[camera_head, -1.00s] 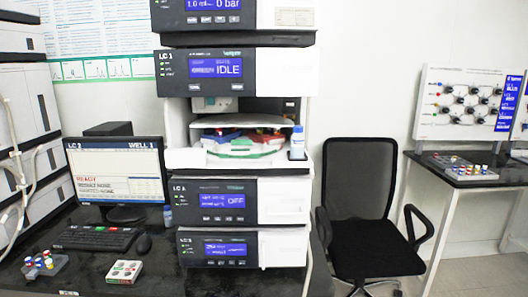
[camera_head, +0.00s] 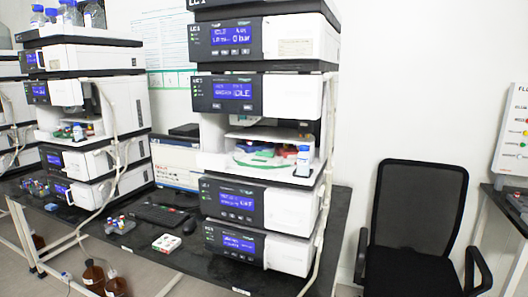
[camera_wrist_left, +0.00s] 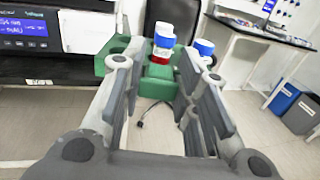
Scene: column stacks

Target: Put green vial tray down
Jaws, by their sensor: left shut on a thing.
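My left gripper (camera_wrist_left: 160,72) is in the left wrist view, with its fingers on either side of a green vial tray (camera_wrist_left: 156,85). It is shut on the tray and holds it up in front of it, over the floor. Vials with blue and white caps stand in the tray; one vial (camera_wrist_left: 163,42) has a red band low down. Neither gripper shows in the head view. My right gripper is not in view.
An instrument stack (camera_head: 235,195) stands on the black bench (camera_head: 190,252). Its open bay holds a carousel (camera_head: 262,155) with coloured trays, and a blue-capped vial (camera_head: 303,158) at its right. A vial rack (camera_head: 120,226) and small box (camera_head: 167,242) lie on the bench. A black chair (camera_head: 415,215) stands right.

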